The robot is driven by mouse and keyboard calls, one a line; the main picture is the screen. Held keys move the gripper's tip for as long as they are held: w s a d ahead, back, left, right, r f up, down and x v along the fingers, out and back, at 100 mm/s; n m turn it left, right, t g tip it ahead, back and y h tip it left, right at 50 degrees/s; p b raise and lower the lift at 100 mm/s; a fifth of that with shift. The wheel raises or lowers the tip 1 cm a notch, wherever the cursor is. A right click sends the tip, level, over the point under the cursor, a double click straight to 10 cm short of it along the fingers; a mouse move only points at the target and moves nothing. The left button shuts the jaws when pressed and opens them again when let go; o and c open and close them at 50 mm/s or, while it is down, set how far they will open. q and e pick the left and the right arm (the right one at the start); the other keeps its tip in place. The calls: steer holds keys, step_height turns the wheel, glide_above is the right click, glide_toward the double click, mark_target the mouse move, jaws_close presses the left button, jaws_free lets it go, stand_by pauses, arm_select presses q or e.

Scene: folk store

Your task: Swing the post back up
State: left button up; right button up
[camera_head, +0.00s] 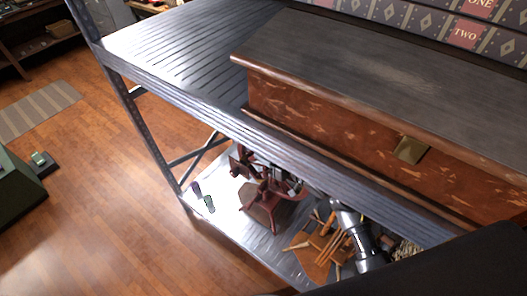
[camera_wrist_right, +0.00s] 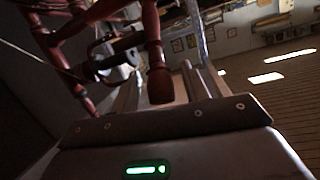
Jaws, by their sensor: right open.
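A dark red wooden device (camera_head: 265,205) with turned parts stands on the lower metal shelf in the head view. In the right wrist view, its turned red frame (camera_wrist_right: 75,45) fills the upper left. A red post (camera_wrist_right: 155,50) with a thick rounded lower end hangs down near the image middle. My right gripper (camera_wrist_right: 162,88) is open, with the post's lower end in front of or between its fingers; I cannot tell whether they touch. The right fingertips are not clear in the head view. My left gripper is in neither view.
The metal upper shelf (camera_head: 180,45) carries a long wooden chest (camera_head: 340,110) above the device. A pile of wooden sticks (camera_head: 318,245) lies right of the device. Two small dark objects (camera_head: 203,198) stand at the lower shelf's left end.

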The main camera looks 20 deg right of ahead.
steer(key=shift+b+v, duration=0.55)
steer(key=shift+v, duration=2.15)
